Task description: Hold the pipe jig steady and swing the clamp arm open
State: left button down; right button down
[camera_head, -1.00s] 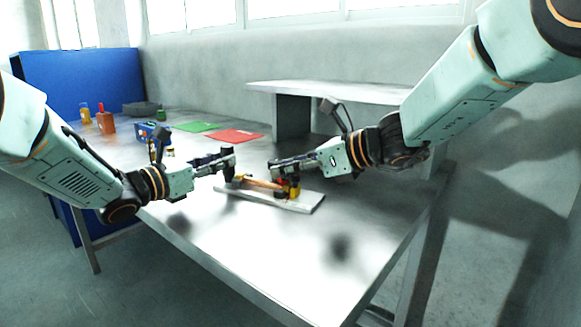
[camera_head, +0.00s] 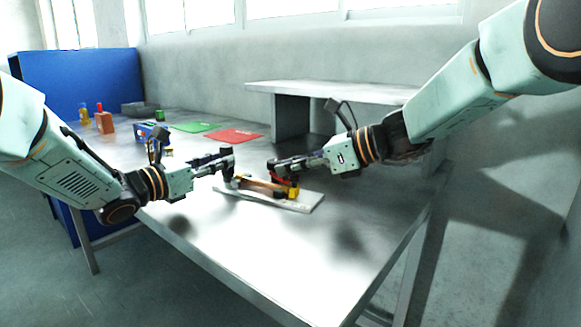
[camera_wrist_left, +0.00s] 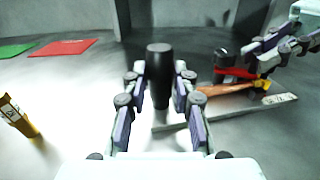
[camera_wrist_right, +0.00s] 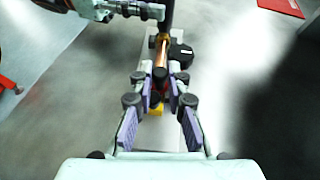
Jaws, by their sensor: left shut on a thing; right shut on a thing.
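The pipe jig is a pale grey base plate (camera_head: 300,205) with a copper pipe (camera_head: 262,187) lying along it. A black upright post (camera_wrist_left: 160,75) stands at its left end, and my left gripper (camera_head: 228,165) is shut around it. A red clamp arm (camera_wrist_left: 238,73) is at the jig's right part, beside a yellow block (camera_head: 293,193). My right gripper (camera_head: 275,168) is shut on the red clamp arm, which its fingers partly hide in the right wrist view. A black knob (camera_wrist_right: 181,53) sits beside the pipe there. How far the arm is swung is hard to tell.
A red mat (camera_head: 235,136) and a green mat (camera_head: 194,127) lie behind the jig. A blue box (camera_head: 150,132) and an orange bottle (camera_head: 104,121) stand back left. A raised shelf (camera_head: 330,92) is behind. The table's front is clear.

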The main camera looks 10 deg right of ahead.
jog(key=c, duration=1.3)
grip_release()
jog(key=shift+d, duration=0.1)
jog(key=v, duration=1.2)
